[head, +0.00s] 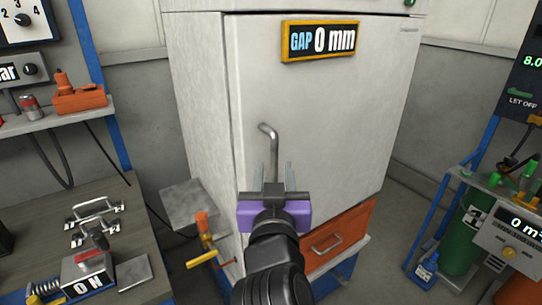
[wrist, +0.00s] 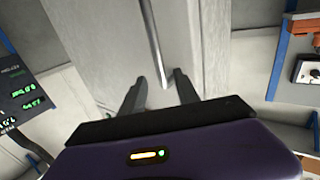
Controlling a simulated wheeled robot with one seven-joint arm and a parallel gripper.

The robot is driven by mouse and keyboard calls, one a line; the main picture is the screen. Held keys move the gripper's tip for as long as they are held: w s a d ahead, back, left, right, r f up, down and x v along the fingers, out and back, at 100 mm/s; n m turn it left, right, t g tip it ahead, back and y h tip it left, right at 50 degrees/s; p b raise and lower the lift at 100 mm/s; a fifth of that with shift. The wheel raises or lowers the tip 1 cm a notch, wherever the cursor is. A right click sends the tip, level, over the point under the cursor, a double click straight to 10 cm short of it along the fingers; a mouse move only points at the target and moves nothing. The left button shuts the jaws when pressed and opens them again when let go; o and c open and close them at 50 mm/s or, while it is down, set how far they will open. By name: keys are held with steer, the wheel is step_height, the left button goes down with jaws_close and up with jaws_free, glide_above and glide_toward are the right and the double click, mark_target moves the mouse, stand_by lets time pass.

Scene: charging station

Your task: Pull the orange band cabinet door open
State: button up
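The large off-white cabinet door (head: 320,120) fills the middle of the head view and looks shut. A sign with an orange-yellow frame (head: 321,41) at its top reads "GAP 0 mm". A bent grey metal handle (head: 269,145) stands at the door's left side. It also shows as a bar in the wrist view (wrist: 152,40). My purple gripper (head: 275,172) is open at the handle's lower part. In the wrist view, the bar's end appears between my two dark fingers (wrist: 160,82), with gaps on both sides. I cannot tell whether either finger touches it.
An orange drawer (head: 338,240) sits below the door. A workbench (head: 110,245) with metal handles and a red-topped block stands left. A small grey box (head: 190,203) and an orange-handled valve (head: 201,225) are beside the cabinet. A green cylinder (head: 462,240) and gauge stand right.

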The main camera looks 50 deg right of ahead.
mark_target(274, 156)
steer(key=shift+p+x, duration=1.1)
steer(key=shift+x, duration=2.75)
steer(key=shift+f, duration=0.1)
jaws_close()
